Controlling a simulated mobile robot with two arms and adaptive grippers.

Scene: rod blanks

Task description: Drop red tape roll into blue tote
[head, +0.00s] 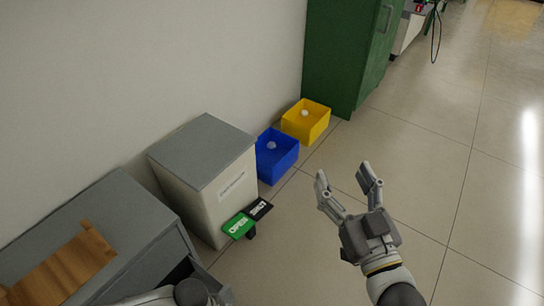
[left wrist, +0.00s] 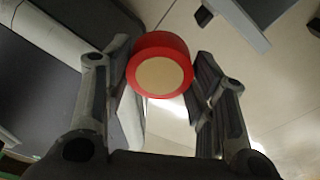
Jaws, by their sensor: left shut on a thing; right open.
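The red tape roll (left wrist: 160,50) shows in the left wrist view, with its pale round middle facing the camera. My left gripper (left wrist: 160,75) is shut on it, one finger on each side. In the head view the roll and the left gripper are hidden; only part of my left arm shows at the bottom edge. The blue tote (head: 276,160) stands on the floor against the wall, with a small pale round thing in it. My right gripper (head: 343,174) is open and empty, to the right of the blue tote in the picture.
A yellow tote (head: 306,120) stands just behind the blue one, before a green cabinet (head: 345,50). A grey-topped white box (head: 205,170) with green and black signs (head: 246,219) stands left of the blue tote. Grey furniture (head: 110,225) fills the lower left. The floor at right is clear.

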